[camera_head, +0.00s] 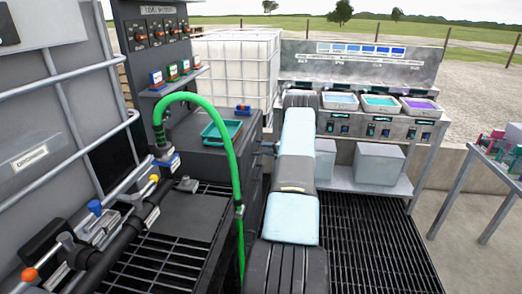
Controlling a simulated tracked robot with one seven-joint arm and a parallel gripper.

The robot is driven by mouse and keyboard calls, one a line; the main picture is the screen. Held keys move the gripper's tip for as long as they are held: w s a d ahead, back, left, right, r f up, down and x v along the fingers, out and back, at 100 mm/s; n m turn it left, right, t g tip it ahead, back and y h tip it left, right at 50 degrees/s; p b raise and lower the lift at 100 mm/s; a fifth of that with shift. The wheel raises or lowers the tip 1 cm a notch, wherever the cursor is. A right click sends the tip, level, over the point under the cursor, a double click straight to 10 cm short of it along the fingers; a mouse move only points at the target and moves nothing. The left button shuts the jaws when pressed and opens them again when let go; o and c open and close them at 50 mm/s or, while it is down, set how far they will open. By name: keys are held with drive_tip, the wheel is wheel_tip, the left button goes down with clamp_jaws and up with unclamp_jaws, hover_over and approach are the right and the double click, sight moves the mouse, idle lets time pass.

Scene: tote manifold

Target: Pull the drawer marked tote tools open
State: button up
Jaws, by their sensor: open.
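A dark grey cabinet (252,160) stands left of my arm, with what look like drawer fronts on its right side. No tote tools label can be read, and I cannot tell which drawer bears it. The fronts look closed, though my arm and the green hose hide part of them. My gripper (267,147) shows only as a small part to the left of my arm, close to the cabinet's front. The rest of it is hidden behind my arm. It is open, and I cannot tell whether it touches a handle.
A green tray (222,132) sits on the cabinet. A green hose (234,165) arches in front of it. Pipes with valves (100,225) are at left. A bench with several filled trays (380,103) and grey bins (378,163) stands behind right. Dark grating (370,240) at right is clear.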

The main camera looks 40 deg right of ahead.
sight(261, 148)
drive_tip(key=shift+x, duration=1.75)
clamp_jaws()
drive_tip(key=shift+s, duration=0.1)
drive_tip(key=shift+f, duration=0.1)
